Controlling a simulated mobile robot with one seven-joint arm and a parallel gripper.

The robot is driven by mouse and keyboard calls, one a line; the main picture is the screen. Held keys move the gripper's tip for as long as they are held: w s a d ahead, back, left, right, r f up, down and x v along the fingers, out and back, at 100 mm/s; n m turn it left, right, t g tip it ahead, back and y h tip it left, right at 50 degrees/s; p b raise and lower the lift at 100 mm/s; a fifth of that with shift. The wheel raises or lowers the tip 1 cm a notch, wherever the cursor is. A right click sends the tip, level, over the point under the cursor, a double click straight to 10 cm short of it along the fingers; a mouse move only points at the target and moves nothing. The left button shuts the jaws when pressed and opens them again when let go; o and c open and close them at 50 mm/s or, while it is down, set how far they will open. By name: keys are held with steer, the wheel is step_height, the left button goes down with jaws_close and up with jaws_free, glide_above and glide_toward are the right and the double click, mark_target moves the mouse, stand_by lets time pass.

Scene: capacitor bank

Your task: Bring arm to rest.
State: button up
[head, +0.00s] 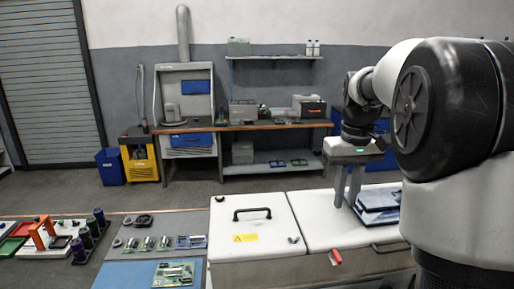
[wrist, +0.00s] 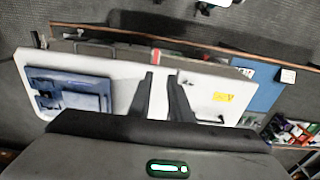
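My arm reaches out from the right side of the head view and hangs bent over a white cabinet top. My gripper (head: 346,204) points down above the right-hand white lid (head: 318,235), left of a dark blue flat object (head: 380,197) on that lid. The wrist view also shows my gripper (wrist: 160,76), with its two dark fingers apart and nothing between them. The blue object (wrist: 68,92) lies left of the fingers there. I cannot tell how far the fingertips are above the lid.
A left-hand lid (head: 252,222) has a black handle and yellow label. A red lever (head: 336,257) is on the cabinet front. Small parts and a green board (head: 173,274) lie on the bench at left. A workbench (head: 262,126) stands behind, with open floor between.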

steer(key=s+a+r+t+p, duration=0.1)
steer(key=s+a+r+t, duration=0.1)
steer(key=s+a+r, duration=0.3)
steer(key=s+a+t, duration=0.1)
steer(key=s+a, duration=0.3)
steer(key=s, duration=0.4)
steer(key=s+a+f+t, duration=0.2)
steer(key=s+a+f, duration=0.1)
steer(key=s, duration=0.5)
steer(key=shift+s+a+f+m+p, duration=0.2)
steer(key=shift+s+f+m+p, duration=0.1)
steer(key=shift+s+p, duration=0.1)
